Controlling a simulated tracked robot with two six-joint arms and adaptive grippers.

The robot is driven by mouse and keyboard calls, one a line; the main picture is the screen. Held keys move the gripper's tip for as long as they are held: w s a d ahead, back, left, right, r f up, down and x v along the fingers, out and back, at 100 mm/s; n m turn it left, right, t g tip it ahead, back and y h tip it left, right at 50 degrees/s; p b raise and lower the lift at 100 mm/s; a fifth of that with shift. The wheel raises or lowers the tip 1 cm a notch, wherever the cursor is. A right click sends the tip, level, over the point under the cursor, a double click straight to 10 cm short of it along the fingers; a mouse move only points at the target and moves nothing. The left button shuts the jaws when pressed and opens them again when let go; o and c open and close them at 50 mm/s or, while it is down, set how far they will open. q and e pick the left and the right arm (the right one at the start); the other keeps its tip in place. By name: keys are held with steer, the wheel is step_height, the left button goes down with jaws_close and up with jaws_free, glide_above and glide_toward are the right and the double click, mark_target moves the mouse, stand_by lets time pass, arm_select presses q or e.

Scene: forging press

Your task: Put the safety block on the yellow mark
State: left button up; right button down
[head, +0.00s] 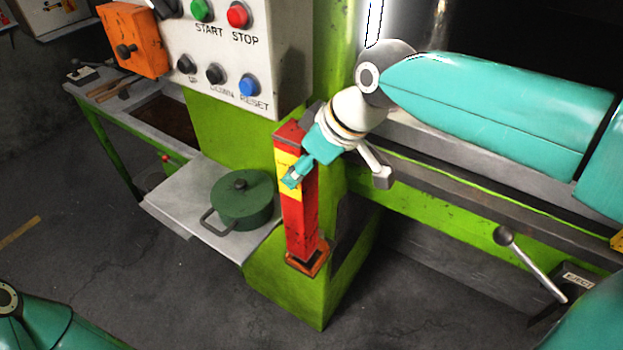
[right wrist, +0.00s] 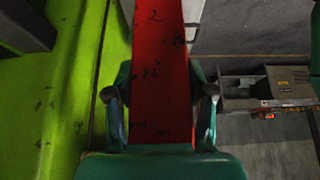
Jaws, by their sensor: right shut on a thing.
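The safety block (head: 298,215) is a long red post with a yellow band, upright at the front corner of the green press frame in the head view. Its lower end is at an orange, dark-centred bracket or foot (head: 308,262); I cannot tell whether it rests in it. My right gripper (head: 293,178) is shut on the block at the yellow band. In the right wrist view, the fingers of the right gripper (right wrist: 161,105) lie on both sides of the red block (right wrist: 160,60). My left gripper is out of view. I cannot make out a yellow mark on the press bed.
A green lidded pot (head: 242,203) stands on a grey shelf (head: 165,203) left of the block. The control panel (head: 270,40) with buttons is above it. The press bed edge (head: 440,178) runs right, with a lever (head: 530,265) in front. Grey floor (head: 160,290) is clear.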

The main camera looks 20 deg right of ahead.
mark_target(318, 181)
steer(key=shift+w+d+f+p, duration=0.15)
steer(key=shift+w+d+f, duration=0.1)
steer(key=shift+f, duration=0.55)
steer(key=shift+w+d+f+p, duration=0.1)
steer(key=shift+d+f+p, duration=0.1)
steer(key=shift+f, duration=0.6)
steer(key=shift+w+d+f+p, duration=0.1)
steer(key=shift+w+d+f, duration=0.15)
steer(key=shift+f, duration=0.55)
steer(key=shift+d+f+p, duration=0.1)
steer(key=shift+f+p, duration=0.25)
steer(key=shift+f, duration=0.05)
steer(key=shift+w+f, duration=0.1)
steer(key=shift+f, duration=0.3)
steer(key=shift+f, duration=0.2)
steer(key=shift+c, duration=2)
jaws_free()
